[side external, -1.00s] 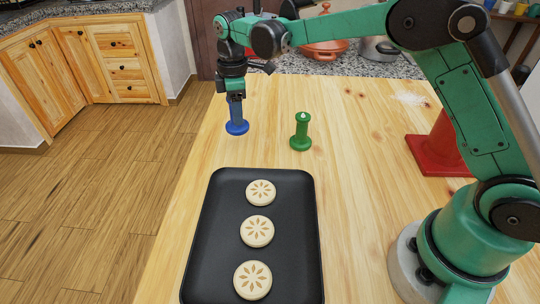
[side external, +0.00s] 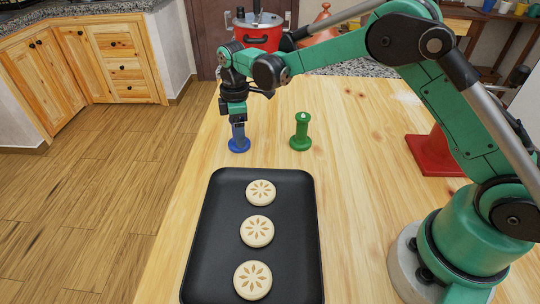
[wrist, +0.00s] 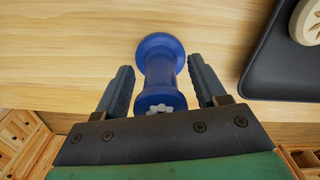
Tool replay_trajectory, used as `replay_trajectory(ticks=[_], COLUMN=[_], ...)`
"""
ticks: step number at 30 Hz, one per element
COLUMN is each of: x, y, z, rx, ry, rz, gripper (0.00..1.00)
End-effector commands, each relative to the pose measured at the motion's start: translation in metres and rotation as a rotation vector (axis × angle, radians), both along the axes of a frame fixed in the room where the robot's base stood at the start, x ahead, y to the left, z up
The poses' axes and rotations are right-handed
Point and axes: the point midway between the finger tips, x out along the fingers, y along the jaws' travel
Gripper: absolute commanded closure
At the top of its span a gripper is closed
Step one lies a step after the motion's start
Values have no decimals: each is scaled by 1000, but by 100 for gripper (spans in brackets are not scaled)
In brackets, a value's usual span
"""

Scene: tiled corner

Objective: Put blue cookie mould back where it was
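The blue cookie mould (side external: 239,145) stands upright on the wooden table near its left edge, level with the green mould (side external: 301,131). My gripper (side external: 238,124) is above it, pointing down, with its fingers around the mould's upper part. In the wrist view, the blue mould (wrist: 160,72) lies between the two fingers of my gripper (wrist: 160,68), with a visible gap on each side. The gripper is open there. A pale flower pattern shows on the mould's near end.
A black tray (side external: 210,220) with three flower-stamped cookies (side external: 257,231) lies in front of the moulds. A red cone base (side external: 433,155) stands at the right, near my base. A red pot (side external: 257,38) is behind. Table between the green mould and the cone is clear.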

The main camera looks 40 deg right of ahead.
Motion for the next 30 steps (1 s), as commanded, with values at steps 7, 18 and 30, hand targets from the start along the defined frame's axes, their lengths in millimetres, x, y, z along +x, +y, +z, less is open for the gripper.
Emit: replay_trajectory(ticks=[7,18,30], x=[0,0,-1], y=[0,0,-1], z=[2,71,123], rx=[0,0,1], ry=[0,0,-5], rz=[0,0,-8], gripper=[36,36,36])
